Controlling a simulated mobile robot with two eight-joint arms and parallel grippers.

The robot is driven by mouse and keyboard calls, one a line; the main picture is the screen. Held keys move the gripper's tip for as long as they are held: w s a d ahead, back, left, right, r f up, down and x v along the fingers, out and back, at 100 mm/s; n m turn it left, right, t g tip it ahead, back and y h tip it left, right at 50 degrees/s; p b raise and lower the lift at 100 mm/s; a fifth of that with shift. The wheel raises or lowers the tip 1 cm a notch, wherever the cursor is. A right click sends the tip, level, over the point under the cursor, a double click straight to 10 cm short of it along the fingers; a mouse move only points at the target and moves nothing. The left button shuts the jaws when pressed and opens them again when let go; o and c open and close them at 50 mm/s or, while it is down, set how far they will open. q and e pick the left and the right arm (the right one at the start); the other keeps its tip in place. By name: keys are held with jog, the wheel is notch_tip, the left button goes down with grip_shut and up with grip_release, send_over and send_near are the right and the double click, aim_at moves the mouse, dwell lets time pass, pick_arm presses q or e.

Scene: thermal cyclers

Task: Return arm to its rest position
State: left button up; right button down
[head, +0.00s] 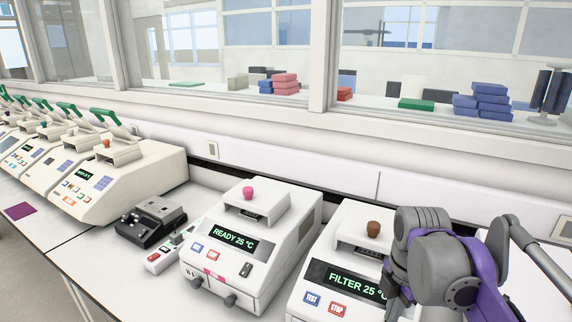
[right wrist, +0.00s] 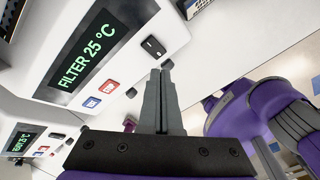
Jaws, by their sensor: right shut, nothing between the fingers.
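My right arm (head: 440,265), grey and purple, comes in at the right of the head view, in front of the right-hand thermal cycler (head: 325,255); its gripper cannot be made out there. In the right wrist view my right gripper (right wrist: 161,72) is shut and empty. Its fingertips appear close to the black rocker switch (right wrist: 152,46) on the front of the cycler whose screen (right wrist: 90,50) reads FILTER 25 °C; I cannot tell whether they touch it. My left gripper is not in view.
Left of that cycler stands another (head: 262,270), reading READY 25 °C, with a pink knob. A small black device (head: 150,222) sits beside it. Several cyclers with green levers line the bench further left. A windowed wall (head: 300,120) runs behind the bench.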

jog(key=s+a+f+m+t, duration=0.1)
jog(key=s+a+f+m, duration=0.1)
jog(key=s+f+m, duration=0.2)
jog(key=s+a+f+m+t, duration=0.1)
jog(key=s+f+m+t, duration=0.1)
jog(key=s+f+m, duration=0.2)
jog(key=s+a+f+m+t, duration=0.2)
jog(key=s+f+m, duration=0.2)
jog(key=f+m, duration=0.4)
jog(key=shift+s+a+f+m, duration=0.15)
jog(key=shift+a+m, duration=0.05)
jog(key=shift+m, duration=0.95)
jog(key=shift+s+a+f+m, duration=0.1)
jog(key=shift+a+f+m, duration=0.05)
jog(key=shift+m, duration=1)
jog(key=shift+w+r, duration=0.1)
